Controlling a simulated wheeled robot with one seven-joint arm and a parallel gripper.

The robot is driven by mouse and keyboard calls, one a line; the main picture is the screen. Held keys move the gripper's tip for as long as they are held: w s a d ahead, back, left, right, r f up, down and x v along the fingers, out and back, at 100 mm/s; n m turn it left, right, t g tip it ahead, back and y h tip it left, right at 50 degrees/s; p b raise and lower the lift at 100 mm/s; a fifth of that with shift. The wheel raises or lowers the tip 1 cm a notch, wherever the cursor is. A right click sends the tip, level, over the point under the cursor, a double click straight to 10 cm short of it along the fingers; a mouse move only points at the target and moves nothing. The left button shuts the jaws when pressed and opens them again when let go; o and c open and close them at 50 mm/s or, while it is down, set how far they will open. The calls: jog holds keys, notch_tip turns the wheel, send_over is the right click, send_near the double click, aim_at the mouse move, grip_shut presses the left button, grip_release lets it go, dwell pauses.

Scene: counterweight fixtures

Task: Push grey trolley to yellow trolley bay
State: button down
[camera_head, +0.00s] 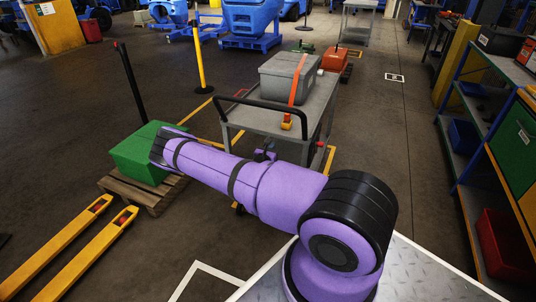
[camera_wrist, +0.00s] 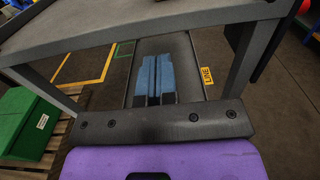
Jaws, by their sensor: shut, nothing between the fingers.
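The grey trolley (camera_head: 317,112) stands ahead of me with a black push handle (camera_head: 262,104) on its near left side. A grey box (camera_head: 290,77) and an orange-red upright piece with a yellow base ride on its top. In the wrist view its top (camera_wrist: 150,22), legs and lower shelf (camera_wrist: 190,60) fill the upper part, with a yellow LINE label. My gripper (camera_wrist: 153,72) is shut and empty, its blue fingers pointing at the trolley below the top; I cannot tell whether they touch it. Yellow floor lines (camera_wrist: 105,65) show beside the trolley. My arm hides its lower near part.
A green box (camera_head: 143,155) on a wooden pallet (camera_head: 155,196) and yellow forks (camera_head: 75,245) stand left. A yellow post (camera_head: 199,60) is behind. A shelf rack (camera_head: 470,150) lines the right. An orange case (camera_head: 334,62) sits beyond the trolley. The floor right of it is clear.

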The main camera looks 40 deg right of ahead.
aim_at(288, 136)
jog(key=x, duration=0.5)
jog(key=shift+w+d, duration=0.15)
jog(key=shift+d, duration=0.15)
